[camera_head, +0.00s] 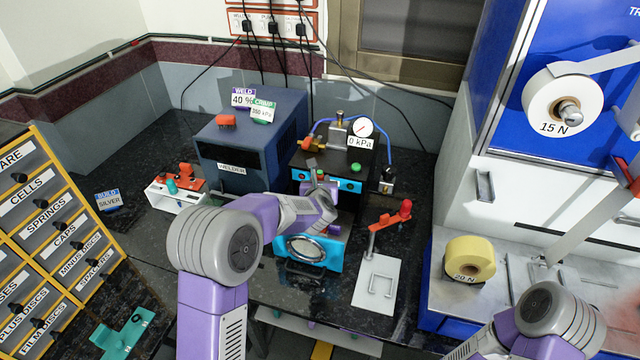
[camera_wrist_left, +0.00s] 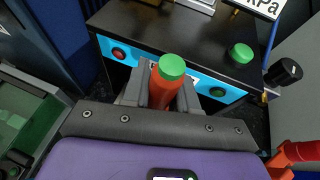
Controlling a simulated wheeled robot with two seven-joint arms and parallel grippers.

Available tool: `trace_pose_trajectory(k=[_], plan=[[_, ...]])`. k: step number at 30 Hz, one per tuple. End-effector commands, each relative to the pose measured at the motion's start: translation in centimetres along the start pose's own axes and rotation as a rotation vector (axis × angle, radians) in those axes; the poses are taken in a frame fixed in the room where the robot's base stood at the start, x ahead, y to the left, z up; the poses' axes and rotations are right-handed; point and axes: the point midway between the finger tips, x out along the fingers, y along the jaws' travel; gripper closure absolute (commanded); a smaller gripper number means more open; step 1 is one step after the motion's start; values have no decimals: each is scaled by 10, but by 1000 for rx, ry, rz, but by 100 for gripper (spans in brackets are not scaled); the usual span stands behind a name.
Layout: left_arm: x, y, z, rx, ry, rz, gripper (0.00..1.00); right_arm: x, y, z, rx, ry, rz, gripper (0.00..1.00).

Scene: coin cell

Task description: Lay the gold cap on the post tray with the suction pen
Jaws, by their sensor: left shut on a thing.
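My left gripper (camera_head: 316,183) is in front of the black box with the gauge. In the left wrist view its fingers (camera_wrist_left: 160,95) are shut on an upright orange-red pen (camera_wrist_left: 160,92) with a green top, which looks like the suction pen. The pen's lower end is hidden by the gripper. I cannot make out a gold cap in either view. A teal piece with raised posts (camera_head: 125,334) lies at the lower left; I cannot tell whether it is the post tray.
A blue welder (camera_head: 250,140) stands behind my left arm. A white stand with orange parts (camera_head: 178,188) is to its left. A cyan frame with a round window (camera_head: 308,250) is below the gripper. A white plate with a red-handled lever (camera_head: 375,282) is to the right. Labelled drawers (camera_head: 50,230) line the left.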

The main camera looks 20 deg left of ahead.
Motion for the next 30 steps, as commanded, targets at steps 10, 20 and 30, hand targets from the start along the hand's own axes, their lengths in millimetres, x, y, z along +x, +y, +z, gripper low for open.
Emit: trace_pose_trajectory(k=[10, 20, 30], plan=[[-7, 0, 18, 0, -1, 1, 100, -10, -4, 0, 0, 0, 0, 62], [-9, 0, 21, -1, 0, 1, 100, -12, -4, 0, 0, 0, 0, 62], [-9, 0, 21, 0, 0, 1, 100, -12, -4, 0, 0, 0, 0, 62]])
